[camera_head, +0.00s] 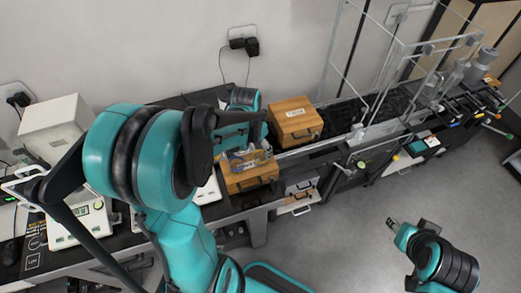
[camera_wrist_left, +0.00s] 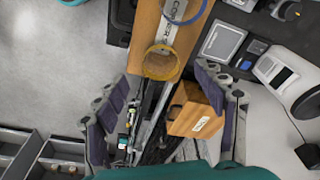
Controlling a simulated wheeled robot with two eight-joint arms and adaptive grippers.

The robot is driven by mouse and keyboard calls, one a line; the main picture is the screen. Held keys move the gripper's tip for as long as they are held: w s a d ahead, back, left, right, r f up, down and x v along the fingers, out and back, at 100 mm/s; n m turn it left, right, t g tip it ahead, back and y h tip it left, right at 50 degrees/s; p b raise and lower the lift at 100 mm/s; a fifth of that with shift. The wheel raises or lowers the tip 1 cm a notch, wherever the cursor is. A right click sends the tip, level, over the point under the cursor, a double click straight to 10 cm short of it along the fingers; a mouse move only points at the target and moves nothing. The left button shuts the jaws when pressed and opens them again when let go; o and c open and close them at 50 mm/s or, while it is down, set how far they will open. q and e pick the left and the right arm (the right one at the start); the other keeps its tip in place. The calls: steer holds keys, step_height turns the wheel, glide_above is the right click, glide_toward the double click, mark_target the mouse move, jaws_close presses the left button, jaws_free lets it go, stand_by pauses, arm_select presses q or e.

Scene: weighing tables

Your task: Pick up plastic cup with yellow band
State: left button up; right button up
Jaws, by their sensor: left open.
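The plastic cup with the yellow band (camera_wrist_left: 161,63) is clear, with a yellow ring, and stands on a wooden surface in the left wrist view. A second clear cup with a blue band (camera_wrist_left: 185,9) stands beyond it at the top edge. In the head view, clear cups (camera_head: 244,158) show on a wooden box (camera_head: 252,180), partly behind my left arm; their bands are hard to tell apart. My left gripper (camera_wrist_left: 165,108) is open and empty, its fingers spread apart short of the yellow-banded cup. My right gripper (camera_head: 396,226) hangs over the floor, away from the cups.
Another wooden box (camera_head: 296,122) with a label stands close by on the bench. A white scale (camera_head: 70,225) is at the left, and a clear-framed conveyor (camera_head: 400,125) runs to the right. The floor (camera_head: 340,240) in front is free.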

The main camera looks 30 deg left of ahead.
mark_target(260, 156)
arm_select(q)
steer(key=f+b, duration=0.1)
steer(key=f, duration=0.1)
steer(key=w+f, duration=0.1)
steer(key=f, duration=0.2)
steer(key=f+b, duration=0.1)
steer(key=f, duration=0.1)
steer(key=shift+w+d+f+b, duration=0.2)
steer(key=shift+w+b, duration=0.1)
steer(key=shift+w, duration=0.1)
steer(key=c, duration=1)
